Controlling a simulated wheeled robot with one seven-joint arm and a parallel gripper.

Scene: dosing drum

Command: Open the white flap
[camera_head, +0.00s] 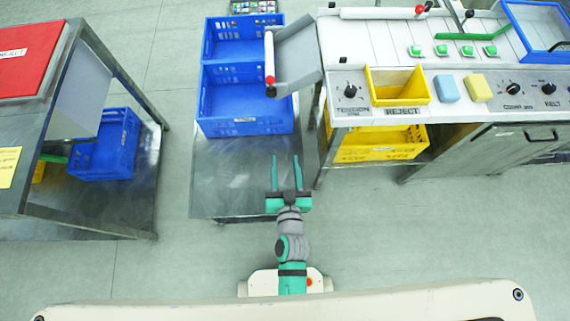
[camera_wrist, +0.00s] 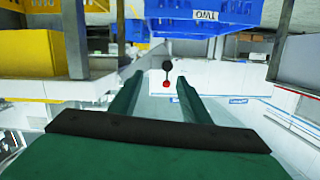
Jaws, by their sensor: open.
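My gripper (camera_head: 286,162) is open and empty, its two green fingers pointing away from my base over the front of a low metal table. It also shows in the wrist view (camera_wrist: 159,84). No part is plainly marked as the white flap. A pale grey-white panel (camera_head: 298,58) hangs at the left end of the white machine, beside a white bar with a red end (camera_head: 269,58); it may be the flap. The panel is apart from my fingers. In the wrist view a small red knob with a black ball (camera_wrist: 167,66) shows between the fingertips.
Blue crates (camera_head: 245,126) stand on the low metal table (camera_head: 235,180) ahead. The machine (camera_head: 350,50) is on the right, with a yellow REJECT bin (camera_head: 398,98) and a lower yellow crate (camera_head: 380,153). A metal table (camera_head: 45,130) stands left. Floor between is clear.

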